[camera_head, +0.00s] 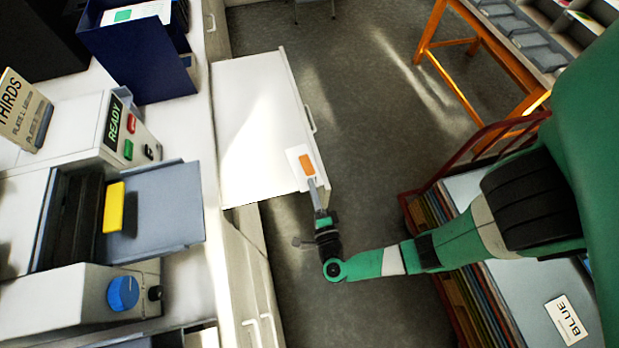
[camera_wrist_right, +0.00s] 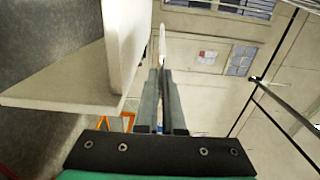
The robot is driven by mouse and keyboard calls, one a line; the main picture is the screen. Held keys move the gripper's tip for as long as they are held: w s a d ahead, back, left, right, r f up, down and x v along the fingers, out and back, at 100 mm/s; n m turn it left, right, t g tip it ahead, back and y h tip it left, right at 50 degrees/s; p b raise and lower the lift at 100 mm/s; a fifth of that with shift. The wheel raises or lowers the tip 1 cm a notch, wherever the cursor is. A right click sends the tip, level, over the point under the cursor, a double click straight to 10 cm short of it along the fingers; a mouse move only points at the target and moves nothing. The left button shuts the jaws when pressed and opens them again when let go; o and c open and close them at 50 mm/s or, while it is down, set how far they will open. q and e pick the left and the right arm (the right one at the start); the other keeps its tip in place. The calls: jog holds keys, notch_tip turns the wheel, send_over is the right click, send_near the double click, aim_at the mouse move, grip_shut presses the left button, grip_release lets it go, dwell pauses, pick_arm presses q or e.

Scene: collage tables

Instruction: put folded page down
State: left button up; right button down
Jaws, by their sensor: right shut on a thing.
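The folded page (camera_head: 296,157) is a small white sheet with an orange rectangle on it. In the head view it overlaps the front right corner of a white pulled-out drawer (camera_head: 250,115); I cannot tell whether it touches. My right gripper (camera_head: 317,188) is shut on the page's near edge. In the right wrist view the two fingers (camera_wrist_right: 163,75) are close together, with the page (camera_wrist_right: 162,42) showing edge-on as a thin white strip beyond them. A white panel (camera_wrist_right: 128,40) stands just left of it. My left gripper is not in view.
A machine with a READY sign (camera_head: 114,120), a yellow block (camera_head: 113,207) and a blue knob (camera_head: 123,292) stands on the left counter. A dark blue box (camera_head: 140,60) is behind. A red cart (camera_head: 412,205) and an orange-legged table (camera_head: 432,35) stand right. Floor between is clear.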

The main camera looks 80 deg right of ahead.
jog(key=shift+w+a+f, duration=0.2)
jog(key=shift+a+f, duration=0.2)
jog(key=shift+f, duration=0.15)
jog(key=shift+w+a+f+b, duration=0.1)
jog(key=shift+a+f+b, duration=0.1)
jog(key=shift+f+b, duration=1.15)
jog(key=shift+f+p, duration=0.4)
jog(key=shift+f, duration=0.15)
jog(key=c, duration=1.5)
grip_release()
jog(key=shift+f, duration=0.1)
jog(key=o, duration=0.5)
jog(key=shift+c, duration=0.2)
